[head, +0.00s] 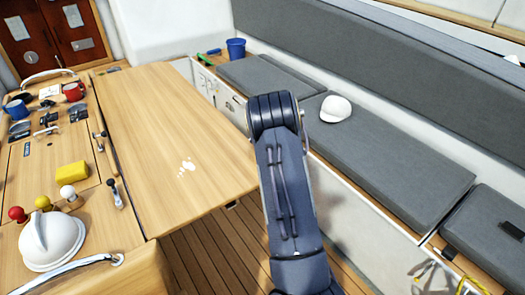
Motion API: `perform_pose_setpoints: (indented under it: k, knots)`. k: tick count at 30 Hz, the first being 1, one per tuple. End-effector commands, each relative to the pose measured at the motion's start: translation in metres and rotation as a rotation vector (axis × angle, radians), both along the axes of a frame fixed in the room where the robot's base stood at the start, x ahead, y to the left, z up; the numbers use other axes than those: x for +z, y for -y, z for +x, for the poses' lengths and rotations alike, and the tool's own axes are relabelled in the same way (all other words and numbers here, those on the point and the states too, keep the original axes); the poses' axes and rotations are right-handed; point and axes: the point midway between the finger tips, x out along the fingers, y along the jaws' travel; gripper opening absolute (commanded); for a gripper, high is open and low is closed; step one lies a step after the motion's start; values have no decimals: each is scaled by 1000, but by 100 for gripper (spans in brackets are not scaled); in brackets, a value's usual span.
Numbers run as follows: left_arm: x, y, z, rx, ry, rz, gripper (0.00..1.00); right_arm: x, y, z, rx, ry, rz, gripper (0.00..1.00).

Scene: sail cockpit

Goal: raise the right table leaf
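The right table leaf (170,140) is a wide pale wooden panel with a white mark on it. It extends out to the right of the table's middle part (45,160) and looks about level with it. Dark latches with pale knobs stand along the seam between them. My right arm (285,190) reaches up from the bottom of the head view, just right of the leaf's right edge. Its hand is hidden beyond the dark joint, so I cannot tell whether it touches the leaf. My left gripper is out of view.
A grey settee (390,165) runs along the right, holding a white cap (335,109). A blue bucket (236,49) stands behind. Bare floor (215,250) shows below the leaf.

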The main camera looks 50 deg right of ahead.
Motion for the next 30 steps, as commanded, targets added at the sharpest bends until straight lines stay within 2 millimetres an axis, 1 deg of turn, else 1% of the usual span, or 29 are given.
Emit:
perform_pose_setpoints:
  k: [1, 12, 13, 15, 26, 30]
  knots:
    - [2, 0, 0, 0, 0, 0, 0, 3, 4, -2, -4, 0, -8, 0]
    - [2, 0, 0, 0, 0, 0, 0, 3, 5, -2, -6, -1, -8, 0]
    - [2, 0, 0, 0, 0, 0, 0, 3, 5, -2, -6, -1, -8, 12]
    - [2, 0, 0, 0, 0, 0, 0, 3, 4, -2, -4, -1, -8, 20]
    - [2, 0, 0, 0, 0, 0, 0, 3, 2, -1, -1, -1, -3, 20]
    - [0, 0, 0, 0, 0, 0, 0, 9, 1, -3, -1, 0, -4, 20]
